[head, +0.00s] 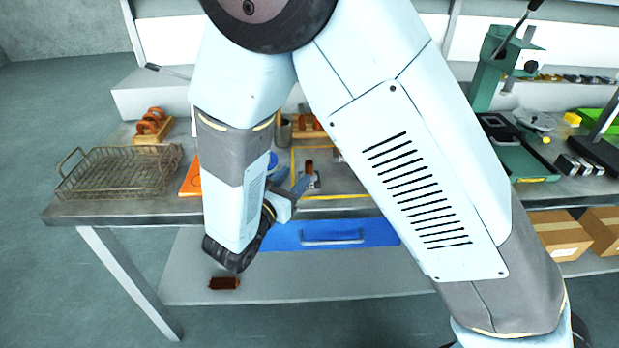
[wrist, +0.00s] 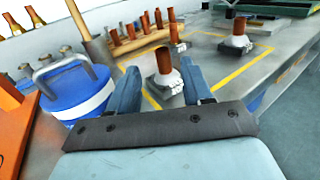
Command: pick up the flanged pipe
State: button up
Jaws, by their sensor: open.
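A rust-brown upright pipe (wrist: 164,62) with a whitish rounded collar stands on a grey square base in the wrist view; it looks like the flanged pipe. In the head view it shows as a small brown upright piece (head: 309,167) on the bench. My gripper (wrist: 162,84) is open and empty, with its two blue fingers to the left and right of the pipe in the wrist view. The pipe appears beyond the fingertips; I cannot tell whether they touch. A similar brown pipe (wrist: 239,27) on a base stands farther back. In the head view my gripper (head: 296,190) is partly hidden by my arm.
A blue bucket (wrist: 78,92) with a handle stands left of my gripper. A rack with several brown pegs (wrist: 140,42) is behind. Yellow lines mark the bench. A wire basket (head: 118,172) sits at the bench's left end; a green machine (head: 490,75) stands right.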

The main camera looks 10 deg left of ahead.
aim_at(307, 166)
jog(key=shift+x, duration=3.75)
jog(key=shift+s+d, duration=0.1)
grip_shut()
